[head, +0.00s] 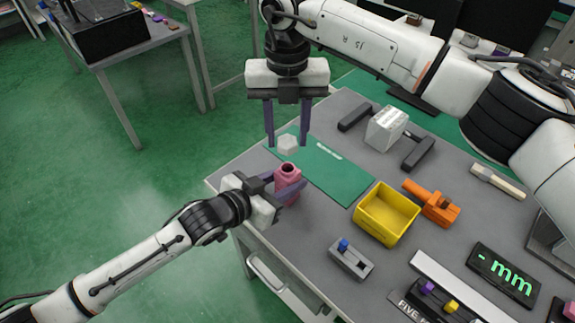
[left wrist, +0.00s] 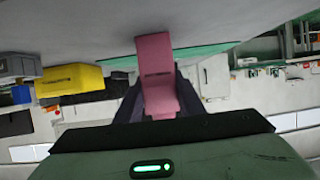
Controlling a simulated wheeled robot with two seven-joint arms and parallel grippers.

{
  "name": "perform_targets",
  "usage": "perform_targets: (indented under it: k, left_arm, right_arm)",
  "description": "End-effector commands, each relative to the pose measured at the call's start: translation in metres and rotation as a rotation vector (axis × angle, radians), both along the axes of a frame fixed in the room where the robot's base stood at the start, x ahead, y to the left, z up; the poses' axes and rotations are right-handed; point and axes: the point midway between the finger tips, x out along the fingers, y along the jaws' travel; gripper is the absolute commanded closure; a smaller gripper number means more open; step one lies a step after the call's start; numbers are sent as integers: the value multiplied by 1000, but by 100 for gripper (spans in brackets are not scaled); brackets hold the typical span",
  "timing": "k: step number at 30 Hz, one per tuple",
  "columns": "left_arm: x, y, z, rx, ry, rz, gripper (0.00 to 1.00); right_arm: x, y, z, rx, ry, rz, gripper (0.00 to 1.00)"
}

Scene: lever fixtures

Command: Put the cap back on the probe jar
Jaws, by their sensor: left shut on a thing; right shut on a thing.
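The pink probe jar (head: 288,178) stands upright near the table's left edge, its dark open mouth facing up. My left gripper (head: 284,188) is shut on the jar from the side. In the left wrist view the pink jar (left wrist: 156,65) sits between the two dark fingers of my left gripper (left wrist: 158,98). My right gripper (head: 288,143) points down and is shut on the small white faceted cap (head: 288,145). In the head view the cap appears just above the jar's mouth, apart from it. The cap does not show in the left wrist view.
A green mat (head: 335,172) lies beside the jar. A yellow bin (head: 386,214), an orange fixture (head: 434,203), a grey lever box with a blue knob (head: 350,260) and a white block (head: 386,128) between dark bars stand to the right. The table's left edge is close to the jar.

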Motion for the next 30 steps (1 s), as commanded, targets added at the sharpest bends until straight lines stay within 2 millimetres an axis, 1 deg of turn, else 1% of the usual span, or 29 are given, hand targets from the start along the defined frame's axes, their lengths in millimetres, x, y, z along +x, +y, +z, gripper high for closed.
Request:
perform_targets:
  k: [1,6,9,23,30]
  left_arm:
    - [0,0,0,0,0,0,100]
    - [0,0,0,0,0,0,100]
    - [0,0,0,0,0,0,100]
    - [0,0,0,0,0,0,100]
    - [0,0,0,0,0,0,100]
  right_arm:
    - [0,-1,-8,-2,4,-1,82]
    - [0,-1,-34,-2,4,-1,82]
    - [1,-1,-42,-2,3,0,82]
    - [1,0,-42,-1,2,0,82]
    - [1,0,-52,-1,3,-1,82]
